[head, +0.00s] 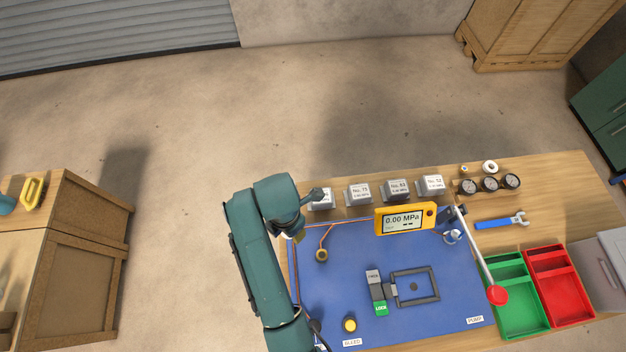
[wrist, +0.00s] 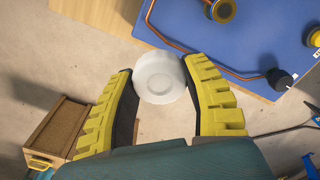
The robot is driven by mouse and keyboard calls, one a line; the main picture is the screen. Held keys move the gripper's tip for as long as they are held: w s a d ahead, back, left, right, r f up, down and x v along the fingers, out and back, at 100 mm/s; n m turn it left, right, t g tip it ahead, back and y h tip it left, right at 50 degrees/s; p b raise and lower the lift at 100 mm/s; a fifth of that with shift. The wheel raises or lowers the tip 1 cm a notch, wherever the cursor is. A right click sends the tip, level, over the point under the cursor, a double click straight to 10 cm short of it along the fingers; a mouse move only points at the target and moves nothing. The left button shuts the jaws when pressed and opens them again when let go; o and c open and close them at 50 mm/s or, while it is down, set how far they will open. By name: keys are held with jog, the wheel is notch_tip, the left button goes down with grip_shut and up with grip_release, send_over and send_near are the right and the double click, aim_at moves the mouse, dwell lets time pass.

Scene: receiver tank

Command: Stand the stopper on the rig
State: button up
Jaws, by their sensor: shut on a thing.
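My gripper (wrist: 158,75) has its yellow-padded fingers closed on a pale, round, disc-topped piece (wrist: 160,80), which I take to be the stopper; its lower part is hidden. In the head view my gripper (head: 298,237) is mostly hidden by my arm, at the blue rig board's left edge, and I cannot make out the held piece there. The blue rig board (head: 345,285) lies on the wooden bench. A brass ring-shaped fitting (head: 321,255) with an orange line stands on its left part, right of my gripper. It also shows in the wrist view (wrist: 222,9).
A yellow meter (head: 405,220) reads 0.00 MPa. A red-knobbed lever (head: 497,295), a yellow button (head: 349,325) and a lock frame (head: 415,287) occupy the board. Grey numbered blocks (head: 397,190) line its back. Green (head: 520,318) and red (head: 560,303) trays stand right.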

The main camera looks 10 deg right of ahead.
jog(key=shift+d+f, duration=0.2)
jog(key=shift+d, duration=0.6)
notch_tip(320, 180, down, 10)
jog(key=shift+a+b, duration=0.15)
jog(key=shift+b, duration=0.35)
jog(key=o, duration=1.2)
jog(key=shift+f, duration=0.15)
